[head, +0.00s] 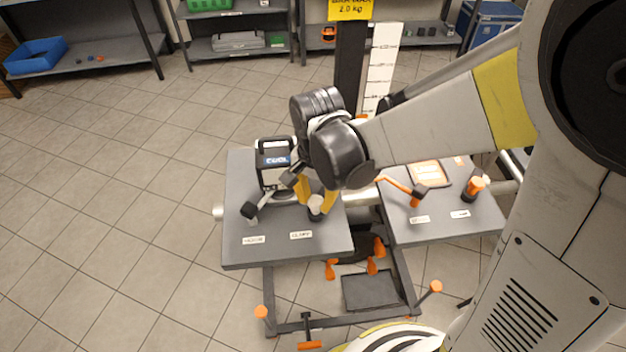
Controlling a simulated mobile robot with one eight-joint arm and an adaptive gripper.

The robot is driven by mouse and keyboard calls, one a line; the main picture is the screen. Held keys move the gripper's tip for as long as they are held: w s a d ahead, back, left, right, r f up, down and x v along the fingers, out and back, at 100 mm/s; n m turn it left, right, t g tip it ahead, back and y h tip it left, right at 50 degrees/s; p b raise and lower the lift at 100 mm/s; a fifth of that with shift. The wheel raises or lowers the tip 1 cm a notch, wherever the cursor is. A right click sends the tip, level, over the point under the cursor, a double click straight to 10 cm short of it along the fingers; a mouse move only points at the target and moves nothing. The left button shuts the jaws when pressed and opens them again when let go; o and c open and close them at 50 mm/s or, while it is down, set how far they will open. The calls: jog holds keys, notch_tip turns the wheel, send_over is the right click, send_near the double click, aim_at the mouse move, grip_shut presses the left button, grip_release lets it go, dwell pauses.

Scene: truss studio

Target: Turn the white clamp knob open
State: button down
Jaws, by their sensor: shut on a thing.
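The white clamp knob (316,203) stands on a dark base on the left grey table top (238,255), near its right edge. My gripper (315,198) reaches down to it from above, its yellow fingers on either side of the knob. The fingers are shut on the knob. My wrist partly covers the area behind the knob. The knob's turn angle cannot be made out. A small white label (301,235) lies in front of the knob; its text is too small to read.
A black-and-white boxy unit (274,160) stands behind left of the knob. A black-tipped lever (249,210) is to its left. The right table top (440,233) carries an orange lever (398,186) and an orange-topped knob (473,188). Open tiled floor lies left.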

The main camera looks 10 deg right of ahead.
jog(key=shift+m, duration=1.1)
jog(key=c, duration=1)
grip_release()
notch_tip(320, 180, up, 12)
